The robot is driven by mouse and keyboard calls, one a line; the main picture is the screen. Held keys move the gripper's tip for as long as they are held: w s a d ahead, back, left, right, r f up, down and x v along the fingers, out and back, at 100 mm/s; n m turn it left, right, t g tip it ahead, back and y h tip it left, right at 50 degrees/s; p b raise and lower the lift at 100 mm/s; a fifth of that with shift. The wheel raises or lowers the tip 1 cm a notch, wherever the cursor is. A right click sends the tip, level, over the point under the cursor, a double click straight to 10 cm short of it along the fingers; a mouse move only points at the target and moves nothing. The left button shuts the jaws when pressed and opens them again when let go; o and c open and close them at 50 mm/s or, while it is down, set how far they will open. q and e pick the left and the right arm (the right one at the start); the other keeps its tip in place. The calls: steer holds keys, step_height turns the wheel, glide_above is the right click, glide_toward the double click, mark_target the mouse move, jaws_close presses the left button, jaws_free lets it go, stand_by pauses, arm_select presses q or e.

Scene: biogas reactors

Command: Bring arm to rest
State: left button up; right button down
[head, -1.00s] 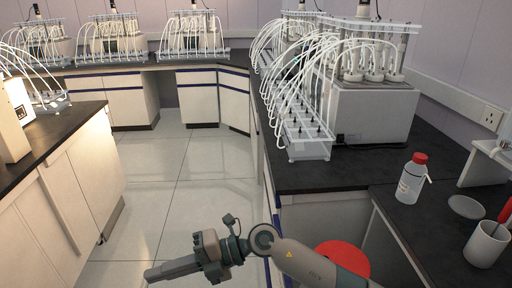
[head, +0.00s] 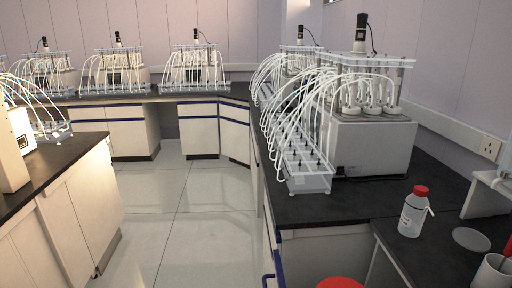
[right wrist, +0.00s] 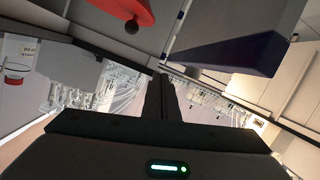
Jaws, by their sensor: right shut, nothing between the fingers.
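My right gripper (right wrist: 161,98) shows in the right wrist view with its two dark fingers together and nothing visible between them. It is free in the air, touching nothing that I can see. Neither gripper shows in the head view now, and my left gripper is in no frame.
A black-topped bench (head: 305,209) on the right bears a reactor unit (head: 372,145), a red-capped bottle (head: 413,212) and a cup (head: 492,272). A red round thing (head: 340,283) is below; red also shows in the right wrist view (right wrist: 125,10). The tiled floor (head: 190,215) is clear.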

steer(key=s+d+f+m+g, duration=0.1)
steer(key=s+d+f+g, duration=0.3)
steer(key=s, duration=0.6)
steer(key=s+d+f+g+h, duration=0.15)
steer(key=s+f+g, duration=0.25)
steer(key=s+f, duration=0.4)
steer(key=s+d+f+m+g, duration=0.1)
steer(key=s+d+f+g, duration=0.3)
steer(key=s, duration=0.7)
steer(key=w+a+f+t, duration=0.1)
steer(key=w+f, duration=0.2)
steer(key=f, duration=0.6)
steer(key=w+a+f+t, duration=0.1)
steer(key=w+a+f, duration=0.15)
steer(key=f, duration=0.65)
step_height(320, 180, down, 16)
steer(key=s+a+t+y, duration=0.1)
steer(key=s, duration=0.1)
steer(key=shift+s, duration=0.3)
steer(key=shift+y, duration=0.25)
